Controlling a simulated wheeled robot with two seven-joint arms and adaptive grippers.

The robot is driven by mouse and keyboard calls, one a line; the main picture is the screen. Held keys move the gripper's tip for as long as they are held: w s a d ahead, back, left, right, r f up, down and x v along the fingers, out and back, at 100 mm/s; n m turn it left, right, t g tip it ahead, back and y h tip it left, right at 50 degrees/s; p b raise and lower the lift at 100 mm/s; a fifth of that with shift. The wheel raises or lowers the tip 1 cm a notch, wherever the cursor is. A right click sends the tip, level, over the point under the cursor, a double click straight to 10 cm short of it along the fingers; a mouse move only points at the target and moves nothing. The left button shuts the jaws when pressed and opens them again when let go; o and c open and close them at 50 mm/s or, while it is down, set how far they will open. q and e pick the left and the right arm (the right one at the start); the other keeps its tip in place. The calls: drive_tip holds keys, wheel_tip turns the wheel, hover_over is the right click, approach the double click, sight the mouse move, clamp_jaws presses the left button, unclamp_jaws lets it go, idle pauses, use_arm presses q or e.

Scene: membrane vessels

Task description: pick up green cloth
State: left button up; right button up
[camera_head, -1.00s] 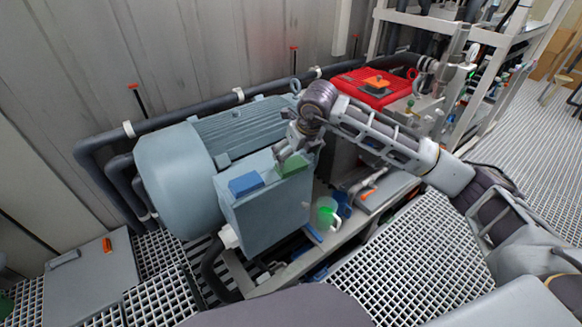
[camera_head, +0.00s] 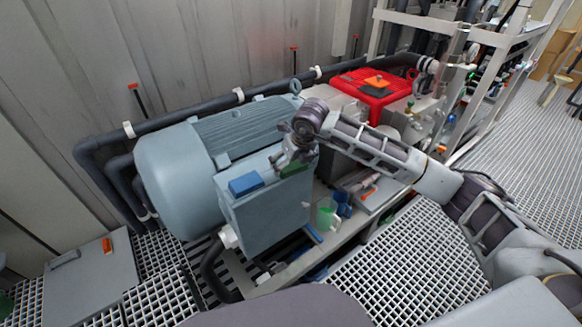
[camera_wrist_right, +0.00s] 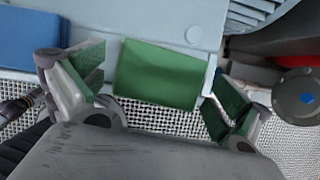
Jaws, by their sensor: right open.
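The green cloth (camera_head: 293,168) lies on top of the blue-grey box (camera_head: 266,216) on the side of the motor, partly hidden by my right gripper in the head view. In the right wrist view the green cloth (camera_wrist_right: 158,74) lies flat, its near edge reaching the box's edge. My right gripper (camera_head: 284,163) is open over the cloth. In the wrist view its two fingers, with green pads, stand apart at the left and right of the cloth, and nothing is held between them. My left gripper is not in view.
A blue cloth or block (camera_head: 245,184) lies beside the green cloth, also in the wrist view (camera_wrist_right: 30,38). A green cup (camera_head: 327,214) and a blue cup (camera_head: 342,203) stand below, right of the box. Dark pipes run along the wall.

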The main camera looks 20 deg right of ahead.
idle(0.4)
drive_tip(key=shift+c, duration=0.6)
drive_tip(key=c, duration=0.6)
drive_tip(key=shift+r, duration=0.1)
